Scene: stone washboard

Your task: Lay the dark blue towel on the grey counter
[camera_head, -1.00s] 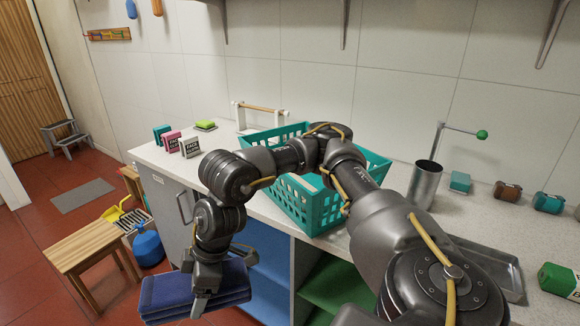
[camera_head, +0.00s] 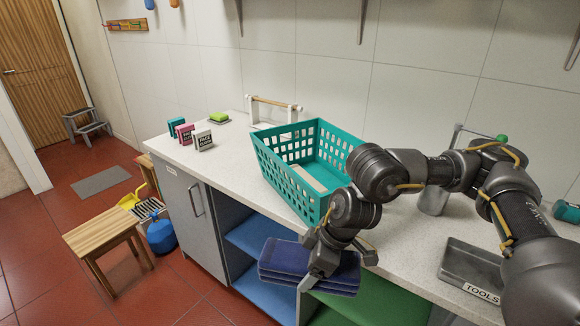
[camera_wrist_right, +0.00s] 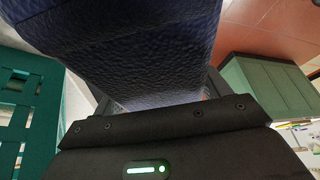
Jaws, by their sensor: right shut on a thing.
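The folded dark blue towel (camera_head: 285,262) is held by my right gripper (camera_head: 318,268) in front of the counter's front edge, below the teal basket. My right gripper is shut on the towel's right part. In the right wrist view the towel (camera_wrist_right: 130,45) fills the upper middle, beyond the gripper body; the fingertips are hidden there. The grey counter (camera_head: 235,150) runs along the wall, with bare top left of the basket and along its front edge. My left gripper is not in view.
A teal basket (camera_head: 290,178) stands on the counter just behind the towel. Small boxes (camera_head: 202,139) and a green sponge (camera_head: 219,116) are at the counter's left end. A grey tools tray (camera_head: 470,268) lies at right. Open blue shelves (camera_head: 262,236) are below.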

